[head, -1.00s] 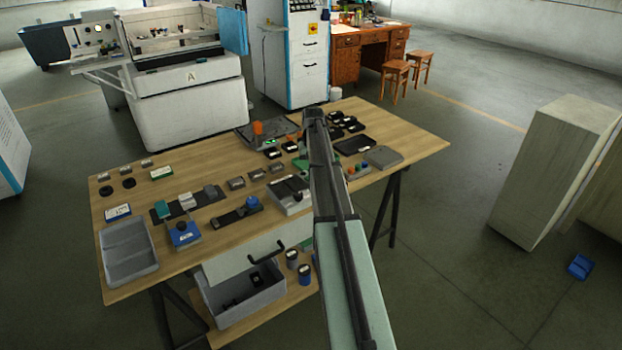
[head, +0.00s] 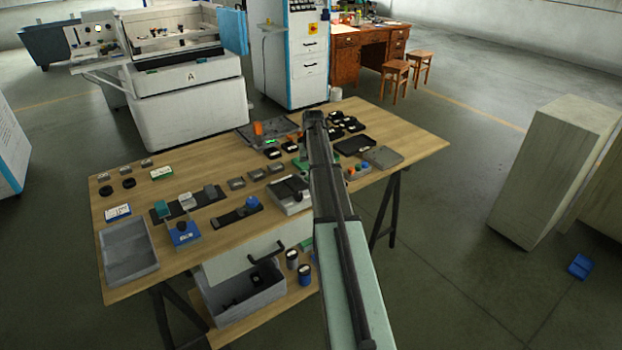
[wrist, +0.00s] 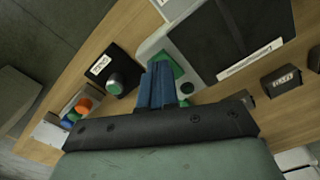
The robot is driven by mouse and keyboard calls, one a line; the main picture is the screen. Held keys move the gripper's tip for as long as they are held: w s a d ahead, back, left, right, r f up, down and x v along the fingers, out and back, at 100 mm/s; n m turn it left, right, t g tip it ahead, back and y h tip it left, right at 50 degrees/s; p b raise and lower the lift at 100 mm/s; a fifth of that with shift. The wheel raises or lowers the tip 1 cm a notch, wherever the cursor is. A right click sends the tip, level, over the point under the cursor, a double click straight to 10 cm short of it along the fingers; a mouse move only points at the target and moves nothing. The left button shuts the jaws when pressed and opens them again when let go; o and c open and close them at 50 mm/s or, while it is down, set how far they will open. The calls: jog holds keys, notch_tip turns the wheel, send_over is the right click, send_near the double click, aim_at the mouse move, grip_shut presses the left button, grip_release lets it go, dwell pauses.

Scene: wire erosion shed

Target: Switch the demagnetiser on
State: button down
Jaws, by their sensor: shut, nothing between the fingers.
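A light grey box with a dark top plate and a white label, which I take for the demagnetiser (head: 290,197), stands on the bench just left of my arm. In the wrist view the same box (wrist: 240,38) fills the upper right, with a green part (wrist: 181,68) at its near end. My gripper (wrist: 159,68) has its blue fingers together and empty, over or beside that green part. I cannot tell whether the tips touch it. The fingers hide some of the green part, so its switch position is unclear. In the head view my arm hides the fingers.
A black box with a green knob (wrist: 115,84) stands left of the fingers in the wrist view. A block with orange, green and blue buttons (wrist: 78,108) lies farther left. A small black labelled box (wrist: 284,82) stands right. Several small parts crowd the bench (head: 415,150).

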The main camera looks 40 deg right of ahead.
jog(key=shift+f, duration=0.6)
dwell(0.4)
jog(key=shift+r, duration=3.5)
